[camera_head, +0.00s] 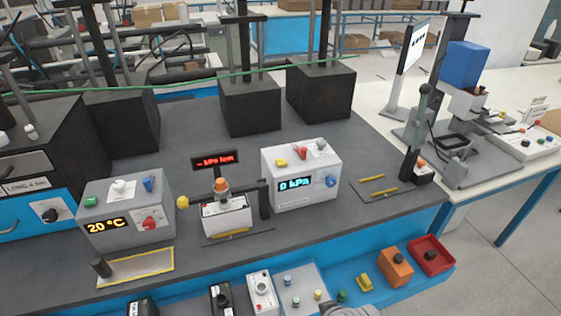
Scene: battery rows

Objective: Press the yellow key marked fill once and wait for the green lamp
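A white box (301,193) with a lit "0 kPa" display (295,184) stands on the dark bench right of centre. On its sloped top are a yellow key (280,162), a red control (301,153) and a pale grey one (321,146). A blue knob (331,181) is on its front. The marking on the yellow key is too small to read. I see no lit green lamp. Neither gripper's fingers show. A grey rounded part at the bottom edge, right of centre, may be mine.
A device (226,214) with an orange-topped post and a red-lit sign (215,160) stands left of the white box. A grey "20 °C" box (127,212) is further left. Black blocks (250,106) stand behind. Several small controls line the front ledge.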

